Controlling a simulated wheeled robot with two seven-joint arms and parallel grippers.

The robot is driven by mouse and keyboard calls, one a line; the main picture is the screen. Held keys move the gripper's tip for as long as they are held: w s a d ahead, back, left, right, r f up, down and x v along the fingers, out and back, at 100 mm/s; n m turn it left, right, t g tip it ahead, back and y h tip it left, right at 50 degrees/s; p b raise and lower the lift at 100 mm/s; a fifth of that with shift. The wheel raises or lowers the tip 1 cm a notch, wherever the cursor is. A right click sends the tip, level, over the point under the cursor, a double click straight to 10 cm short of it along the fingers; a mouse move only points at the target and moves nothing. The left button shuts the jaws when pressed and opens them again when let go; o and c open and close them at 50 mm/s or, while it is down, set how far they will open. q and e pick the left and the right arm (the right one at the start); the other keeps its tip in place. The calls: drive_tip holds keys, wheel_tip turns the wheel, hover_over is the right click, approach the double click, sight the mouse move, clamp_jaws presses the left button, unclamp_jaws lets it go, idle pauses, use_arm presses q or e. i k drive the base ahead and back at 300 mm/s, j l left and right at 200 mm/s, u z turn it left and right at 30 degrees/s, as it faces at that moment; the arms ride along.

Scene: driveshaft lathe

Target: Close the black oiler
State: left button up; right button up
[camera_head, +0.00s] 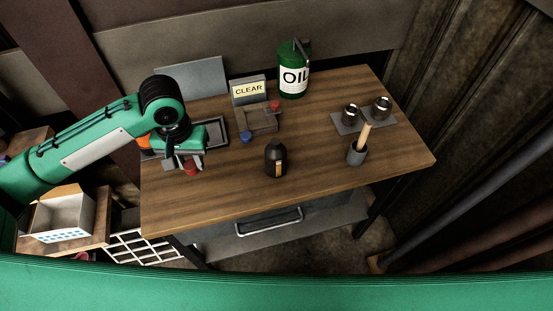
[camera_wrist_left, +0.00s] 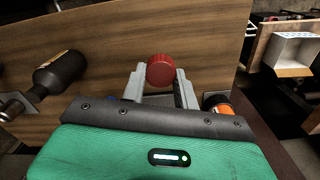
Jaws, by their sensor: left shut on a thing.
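The black oiler (camera_head: 275,162) stands upright near the middle front of the wooden table. My right gripper is not in view.
Behind the oiler are a blue cap (camera_head: 246,137), another red cap (camera_head: 275,105), a small holder (camera_head: 256,122) and a CLEAR sign (camera_head: 249,91). A green OIL can (camera_head: 293,78) stands at the back. A cup with a wooden handle (camera_head: 357,154) stands right. The table's front is clear.

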sight(275, 152)
drive_tip(key=j+z, duration=0.45)
drive_tip(key=j, duration=0.25)
drive_tip(key=j+z, duration=0.45)
drive_tip(key=j, duration=0.2)
